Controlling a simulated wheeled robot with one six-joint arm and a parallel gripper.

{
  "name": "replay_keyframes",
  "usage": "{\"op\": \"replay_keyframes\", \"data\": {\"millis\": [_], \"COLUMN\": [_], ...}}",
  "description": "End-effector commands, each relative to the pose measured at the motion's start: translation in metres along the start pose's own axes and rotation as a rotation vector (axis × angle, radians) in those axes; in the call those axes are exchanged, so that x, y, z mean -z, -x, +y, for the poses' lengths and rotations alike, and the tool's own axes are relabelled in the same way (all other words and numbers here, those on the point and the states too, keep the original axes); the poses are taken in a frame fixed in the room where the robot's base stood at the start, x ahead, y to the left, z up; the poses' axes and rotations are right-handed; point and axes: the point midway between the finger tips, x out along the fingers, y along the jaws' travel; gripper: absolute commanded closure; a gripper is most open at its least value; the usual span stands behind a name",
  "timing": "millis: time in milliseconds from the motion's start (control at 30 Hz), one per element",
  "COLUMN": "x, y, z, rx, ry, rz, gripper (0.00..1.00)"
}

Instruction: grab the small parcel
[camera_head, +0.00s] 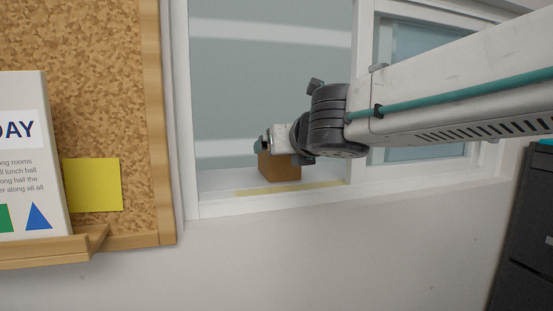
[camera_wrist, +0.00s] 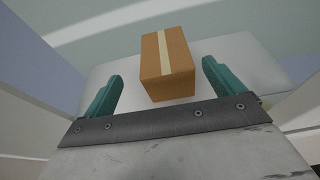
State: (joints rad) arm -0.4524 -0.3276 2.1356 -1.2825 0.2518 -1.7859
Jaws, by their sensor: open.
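The small parcel is a brown cardboard box (camera_wrist: 167,65) with a pale tape strip along its top. It stands on the white window sill, and in the head view the parcel (camera_head: 280,168) is partly hidden by my wrist. My gripper (camera_wrist: 163,82) is open, with one teal finger to the left of the parcel and one to the right. There are gaps between each finger and the box, and the parcel lies mostly beyond the fingertips. In the head view my gripper (camera_head: 262,146) is at the parcel, its fingers largely hidden.
The sill (camera_head: 225,181) carries a yellow strip (camera_head: 290,187) along its front and lies inside a white window frame (camera_head: 180,110). A corkboard (camera_head: 100,100) with a yellow note (camera_head: 93,185) and a ledge (camera_head: 50,247) is to the left. A dark cabinet (camera_head: 530,235) stands at right.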

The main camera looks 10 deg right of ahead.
Motion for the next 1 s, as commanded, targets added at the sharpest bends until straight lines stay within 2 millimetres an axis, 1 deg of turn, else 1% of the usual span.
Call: {"op": "replay_keyframes", "data": {"millis": [67,200,367,533,600,667,767,967,1000], "x": [0.000,-0.001,-0.002,-0.006,-0.006,-0.006,-0.007,-0.007,-0.007], "y": [-0.004,-0.021,-0.033,-0.059,-0.068,-0.074,-0.078,-0.078,-0.078], "z": [0.000,-0.002,-0.004,-0.008,-0.007,-0.006,-0.006,-0.005,-0.006], "rx": [-0.002,0.003,0.003,0.004,0.001,0.001,-0.001,-0.001,-0.001], "ry": [0.008,0.010,0.007,0.006,0.007,0.007,0.006,0.006,0.006], "rz": [-0.001,0.000,0.000,0.001,0.001,0.001,-0.001,-0.002,-0.002], "gripper": [0.06,0.06,0.06,0.06,0.06,0.06,0.06,0.06,0.18]}}
